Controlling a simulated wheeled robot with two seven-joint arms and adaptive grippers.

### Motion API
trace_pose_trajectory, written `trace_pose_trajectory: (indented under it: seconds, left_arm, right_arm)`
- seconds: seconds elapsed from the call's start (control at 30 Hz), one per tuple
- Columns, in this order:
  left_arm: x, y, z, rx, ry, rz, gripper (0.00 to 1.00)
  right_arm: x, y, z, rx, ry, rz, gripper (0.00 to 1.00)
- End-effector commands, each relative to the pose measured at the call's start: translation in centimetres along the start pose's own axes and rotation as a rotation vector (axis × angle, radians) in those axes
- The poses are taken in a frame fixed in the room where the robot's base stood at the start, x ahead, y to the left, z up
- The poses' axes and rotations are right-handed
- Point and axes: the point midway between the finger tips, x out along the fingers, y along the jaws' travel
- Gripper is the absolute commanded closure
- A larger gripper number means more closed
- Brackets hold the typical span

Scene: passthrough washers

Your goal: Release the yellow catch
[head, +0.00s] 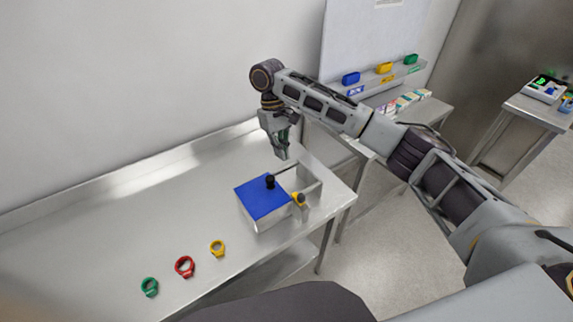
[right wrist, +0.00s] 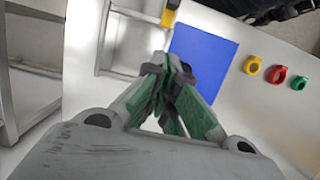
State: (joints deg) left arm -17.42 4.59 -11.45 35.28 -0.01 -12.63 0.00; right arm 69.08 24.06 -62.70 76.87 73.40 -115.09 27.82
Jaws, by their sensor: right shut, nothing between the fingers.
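The yellow catch (head: 299,198) sits at the right front corner of a box with a blue lid (head: 262,198) on the steel table. In the right wrist view the catch (right wrist: 168,17) shows at the top edge, beside the blue lid (right wrist: 203,60). A black knob (head: 270,181) stands on the lid in the head view. My right gripper (head: 283,155) is shut and empty, pointing down above and behind the box, apart from the catch. In the right wrist view its green-padded fingers (right wrist: 170,75) are together. My left gripper is not in view.
A green ring (head: 149,287), a red ring (head: 184,267) and a yellow ring (head: 218,248) lie on the table left of the box. An open metal frame (head: 310,178) adjoins the box's right side. A wall stands behind. The table's left part is clear.

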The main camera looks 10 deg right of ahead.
Motion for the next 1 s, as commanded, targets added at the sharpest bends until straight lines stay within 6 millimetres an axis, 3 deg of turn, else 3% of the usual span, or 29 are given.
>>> trace_pose_trajectory:
  seconds: [0.27, 0.87, 1.0]
  left_arm:
    - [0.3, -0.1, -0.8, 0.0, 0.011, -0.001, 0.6]
    - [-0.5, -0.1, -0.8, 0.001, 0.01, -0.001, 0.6]
    - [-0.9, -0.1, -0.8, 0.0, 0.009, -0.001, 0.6]
  right_arm:
    - [2.0, 0.0, 0.0, 0.0, -0.001, -0.001, 1.0]
    - [9.7, 0.1, 0.1, 0.001, -0.003, 0.0, 1.0]
    - [9.9, 0.1, 1.0, 0.0, 0.001, 0.001, 1.0]
